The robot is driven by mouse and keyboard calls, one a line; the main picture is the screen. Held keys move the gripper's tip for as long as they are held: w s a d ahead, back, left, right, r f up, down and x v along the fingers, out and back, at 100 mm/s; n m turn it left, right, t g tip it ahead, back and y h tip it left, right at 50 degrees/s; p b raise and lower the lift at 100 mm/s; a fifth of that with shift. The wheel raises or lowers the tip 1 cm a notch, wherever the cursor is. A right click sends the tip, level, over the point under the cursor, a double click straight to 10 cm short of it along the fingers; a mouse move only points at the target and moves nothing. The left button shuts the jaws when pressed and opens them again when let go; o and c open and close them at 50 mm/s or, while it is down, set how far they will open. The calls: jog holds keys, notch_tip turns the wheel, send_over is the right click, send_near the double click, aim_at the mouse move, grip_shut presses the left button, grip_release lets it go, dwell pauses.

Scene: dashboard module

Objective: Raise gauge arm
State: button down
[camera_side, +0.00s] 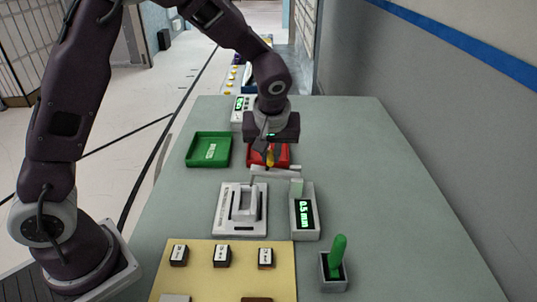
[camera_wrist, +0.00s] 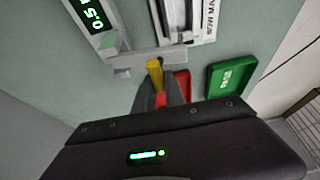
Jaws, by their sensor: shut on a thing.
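The gauge (camera_side: 305,212) is a light grey box with a green lit readout that looks like 0.5 mm. It also shows at the upper left of the wrist view (camera_wrist: 95,17). Its pale gauge arm (camera_side: 276,171) reaches left from the gauge's far end; it also shows in the wrist view (camera_wrist: 135,60). A yellow knob (camera_wrist: 154,68) stands by this bar. My gripper (camera_side: 268,152) is shut on the yellow knob, just behind the gauge arm in the side view. The fingers partly hide the knob and its joint with the arm.
A white plate with a raised bracket (camera_side: 240,208) lies left of the gauge. A green tray (camera_side: 209,150) and a red tray (camera_side: 282,150) stand behind. A green-handled lever (camera_side: 336,262) and a yellow board (camera_side: 200,275) are nearer. The table's right side is clear.

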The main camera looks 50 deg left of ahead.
aim_at(298, 168)
jog(key=w+d+r+g+y, duration=0.1)
jog(key=g+y, duration=0.1)
jog(key=w+d+r+m+g+y, duration=0.1)
jog(key=w+d+g+y, duration=0.1)
jog(key=shift+w+d+r, duration=0.15)
jog(key=shift+d+r, duration=0.05)
jog(key=shift+d, duration=0.05)
jog(key=shift+w+d, duration=0.55)
jog(key=shift+w, duration=0.05)
jog(key=shift+w+d, duration=0.1)
dwell(0.4)
jog(key=c, duration=1.4)
grip_release()
jog(key=v, duration=0.7)
